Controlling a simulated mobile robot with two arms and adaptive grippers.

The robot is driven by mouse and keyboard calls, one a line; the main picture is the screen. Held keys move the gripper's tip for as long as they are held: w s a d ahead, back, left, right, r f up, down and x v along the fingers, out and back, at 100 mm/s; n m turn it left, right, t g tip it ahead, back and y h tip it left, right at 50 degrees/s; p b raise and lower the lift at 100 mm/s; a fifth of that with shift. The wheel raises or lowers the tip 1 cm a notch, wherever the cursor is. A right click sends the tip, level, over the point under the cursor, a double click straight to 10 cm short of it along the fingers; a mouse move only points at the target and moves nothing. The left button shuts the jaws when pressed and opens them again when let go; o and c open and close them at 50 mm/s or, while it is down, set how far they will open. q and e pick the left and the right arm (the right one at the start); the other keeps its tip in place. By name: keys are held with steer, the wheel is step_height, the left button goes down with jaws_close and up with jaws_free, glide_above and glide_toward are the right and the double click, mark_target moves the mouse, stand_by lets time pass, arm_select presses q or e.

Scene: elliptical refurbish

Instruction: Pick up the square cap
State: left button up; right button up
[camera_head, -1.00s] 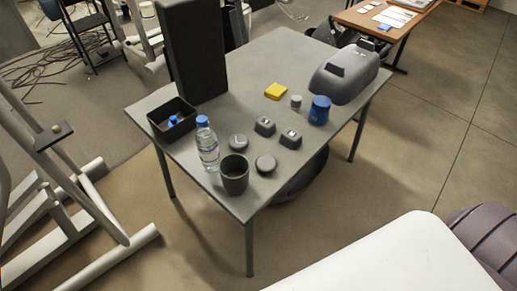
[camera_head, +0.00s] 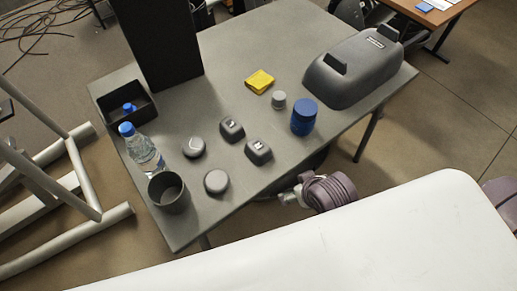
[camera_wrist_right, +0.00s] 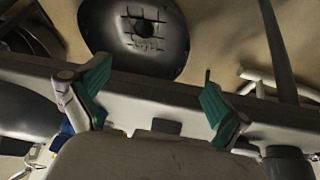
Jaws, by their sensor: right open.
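Two grey square caps with rounded corners lie apart on the grey table (camera_head: 300,35) in the head view. One square cap (camera_head: 231,128) is farther back and left; the other square cap (camera_head: 258,151) is nearer and right. My right gripper (camera_head: 287,197) shows partly in the head view, just off the table's near right edge, apart from both caps. In the right wrist view my right gripper (camera_wrist_right: 155,72) is open, with green finger pads and nothing between them. The table's edge (camera_wrist_right: 165,93) crosses behind the fingers. My left gripper is not in view.
Round grey caps (camera_head: 194,147) (camera_head: 216,181), a dark cup (camera_head: 168,192) and a bottle (camera_head: 145,153) stand to the left. A small grey cylinder (camera_head: 278,99), blue jar (camera_head: 304,117), yellow block (camera_head: 259,81) and large grey case (camera_head: 352,69) lie behind and right.

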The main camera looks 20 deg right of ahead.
steer(key=w+a+r+t+y, duration=0.1)
steer(key=w+a+r+t, duration=0.3)
steer(key=w+r, duration=0.5)
steer(key=w+a+r+t+y, duration=0.1)
steer(key=w+r+t, duration=0.5)
steer(key=w+r, duration=0.25)
steer(key=w+a+r+n+t+y, duration=0.3)
steer(key=a+r+n+y, duration=0.3)
steer(key=r, duration=0.3)
steer(key=s+a+r+n+g+y, duration=0.3)
steer(key=a+r+n+g+y, duration=0.2)
steer(key=a+n+g+y, duration=0.45)
steer(key=n+g+h, duration=0.6)
steer(key=g+h, duration=0.5)
steer(key=h, duration=0.2)
glide_toward(259, 145)
steer(key=shift+h, duration=0.25)
steer(key=x, duration=0.4)
steer(key=shift+s+a+f, duration=0.25)
steer(key=shift+s, duration=0.05)
steer(key=shift+w+p+x, duration=0.1)
steer(key=shift+p+x, duration=0.15)
steer(key=shift+x, duration=1.2)
steer(key=shift+w+p+x, duration=0.15)
steer(key=shift+p+x, duration=0.05)
steer(key=shift+x, duration=1.3)
steer(key=c, duration=1.1)
